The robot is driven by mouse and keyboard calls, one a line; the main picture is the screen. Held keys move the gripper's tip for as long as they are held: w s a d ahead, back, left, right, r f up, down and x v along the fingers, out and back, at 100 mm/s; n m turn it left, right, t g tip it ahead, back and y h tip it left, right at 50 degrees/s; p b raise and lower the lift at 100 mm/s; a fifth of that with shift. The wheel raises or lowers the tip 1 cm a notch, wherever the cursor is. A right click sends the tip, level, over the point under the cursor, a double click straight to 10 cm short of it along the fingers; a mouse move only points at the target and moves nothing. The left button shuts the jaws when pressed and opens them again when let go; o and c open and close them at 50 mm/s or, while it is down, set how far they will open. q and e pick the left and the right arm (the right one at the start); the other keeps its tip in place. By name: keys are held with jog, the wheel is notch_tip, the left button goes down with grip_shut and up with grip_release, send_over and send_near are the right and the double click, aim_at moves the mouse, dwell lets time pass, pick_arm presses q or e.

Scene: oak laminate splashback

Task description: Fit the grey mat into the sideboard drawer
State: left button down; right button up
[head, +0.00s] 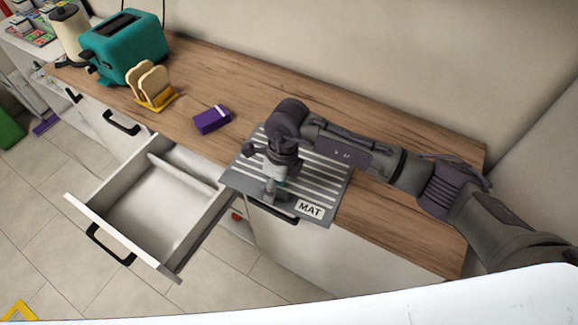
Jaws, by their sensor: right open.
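The grey mat (328,177) has white stripes and a label reading MAT. It lies on the wooden sideboard top and its front part reaches past the counter's front edge. My right gripper (272,190) points down over the mat's left part and is open; I cannot tell whether its fingers touch the mat. The sideboard drawer (140,212) is pulled out to the left of the mat, with a black handle on its front. Its white inside looks empty apart from a divider (180,173) near the back. My left gripper is not in view.
A small purple box (211,119) lies on the counter left of the mat. A toast rack (154,88) with bread slices, a teal toaster (125,47) and a cream kettle (70,35) stand further left. The counter behind the mat is mostly clear.

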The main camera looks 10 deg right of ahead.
jog(key=shift+f, duration=0.2)
grip_shut()
jog(key=shift+r, duration=0.1)
